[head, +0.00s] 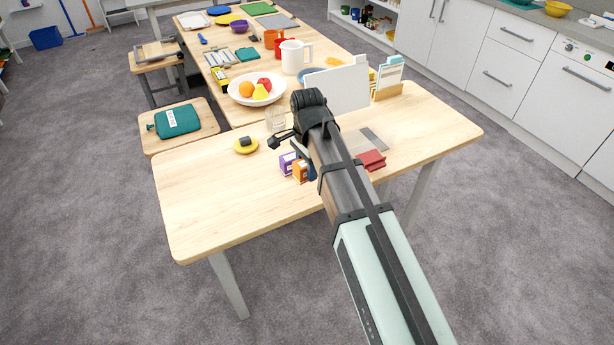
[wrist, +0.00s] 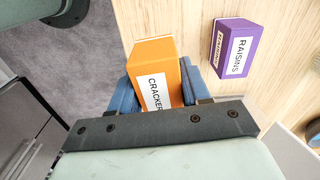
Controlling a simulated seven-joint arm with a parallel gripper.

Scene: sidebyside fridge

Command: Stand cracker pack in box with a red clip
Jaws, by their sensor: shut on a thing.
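The orange cracker pack (wrist: 156,72) is between the two blue fingers of my gripper (wrist: 158,92) in the wrist view, its label facing the camera. My gripper is shut on it. In the head view the pack (head: 299,171) shows at the left of my arm, near the table's front edge, partly hidden. I cannot tell whether it touches the table. A small red object (head: 371,160) lies right of my arm by a flat grey piece (head: 374,139). I cannot make out a box with a red clip; my arm hides part of the table.
A purple raisins pack (wrist: 235,48) stands beside the cracker pack, apart from it. The table's front left is clear.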

